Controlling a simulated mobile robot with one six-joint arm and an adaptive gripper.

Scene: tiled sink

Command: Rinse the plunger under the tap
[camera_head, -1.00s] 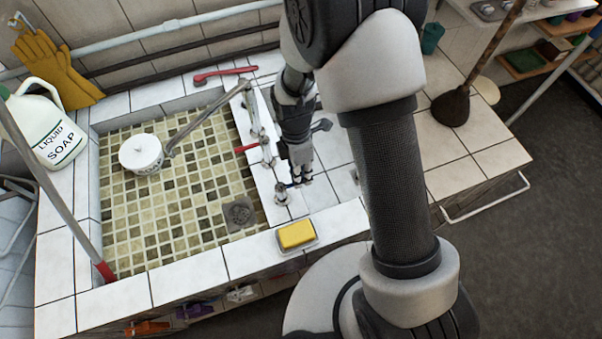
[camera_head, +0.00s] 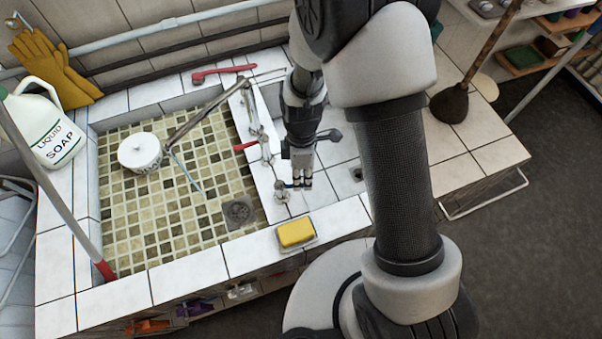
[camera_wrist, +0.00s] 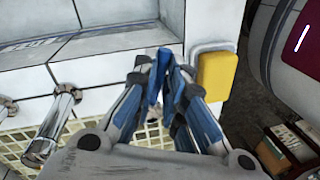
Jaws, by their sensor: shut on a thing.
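The plunger (camera_head: 450,104), with a dark rubber cup and a long wooden handle, stands on the tiled counter to the right of my arm. The tap (camera_head: 205,110) has a long metal spout reaching left over the sink. A thin bluish stream of water (camera_head: 187,172) runs from the spout's end into the basin. My gripper (camera_head: 298,183) is at the near end of the tap ledge, beside a chrome valve (camera_head: 281,192). Its fingers (camera_wrist: 165,65) are closed on what looks like the blue tap handle (camera_wrist: 157,78), mostly hidden between them. The plunger is well apart from my gripper.
The tiled sink (camera_head: 130,222) holds a white tub (camera_head: 140,152) and a drain (camera_head: 238,212). Yellow soap (camera_head: 296,233) lies on the front rim. A soap jug (camera_head: 45,125) and gloves (camera_head: 52,70) are at left. A red-handled tap lever (camera_head: 246,146) is beside the gripper.

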